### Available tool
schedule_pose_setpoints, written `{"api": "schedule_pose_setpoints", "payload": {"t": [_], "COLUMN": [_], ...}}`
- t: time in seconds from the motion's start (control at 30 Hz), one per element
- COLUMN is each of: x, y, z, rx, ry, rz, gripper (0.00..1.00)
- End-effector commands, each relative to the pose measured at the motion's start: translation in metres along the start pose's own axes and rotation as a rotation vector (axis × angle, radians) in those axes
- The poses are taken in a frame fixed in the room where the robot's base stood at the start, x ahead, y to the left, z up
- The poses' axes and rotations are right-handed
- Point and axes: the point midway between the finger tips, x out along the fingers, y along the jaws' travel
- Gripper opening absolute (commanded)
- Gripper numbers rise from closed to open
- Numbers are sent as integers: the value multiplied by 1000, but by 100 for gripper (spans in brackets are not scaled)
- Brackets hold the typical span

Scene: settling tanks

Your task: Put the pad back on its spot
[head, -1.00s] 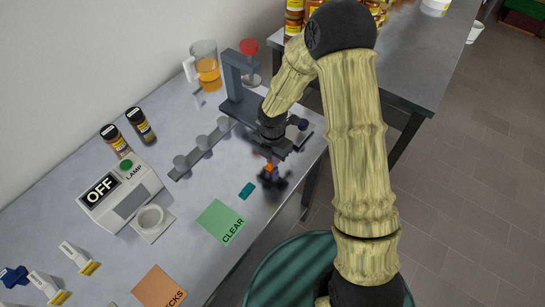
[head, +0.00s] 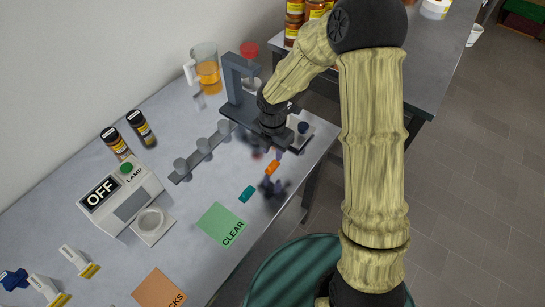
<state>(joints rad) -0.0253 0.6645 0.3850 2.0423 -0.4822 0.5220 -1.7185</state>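A small flat teal piece (head: 248,193) lies on the grey bench beside the green CLEAR mat (head: 220,225). I cannot tell for certain which of these is the pad. My gripper (head: 281,146) is beyond the orange piece, in front of the dark stand (head: 238,85). Its fingers are dark, small and partly hidden, so I cannot see whether they are open or hold anything.
A rail with several grey discs (head: 203,145) lies left of my gripper. A box reading OFF (head: 120,195), two dark-capped jars (head: 140,127) and a jug of orange liquid (head: 206,70) stand behind. An orange mat (head: 160,289) lies in front.

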Motion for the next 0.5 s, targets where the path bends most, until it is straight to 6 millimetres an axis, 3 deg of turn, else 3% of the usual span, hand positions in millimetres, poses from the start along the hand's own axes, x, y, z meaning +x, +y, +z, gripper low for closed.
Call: {"api": "schedule_pose_setpoints", "payload": {"t": [0.23,0.5], "x": [-48,-63], "y": [0,0], "z": [1,0], "rx": [1,-1], "ry": [-3,0], "rz": [3,0], "gripper": [32,32]}}
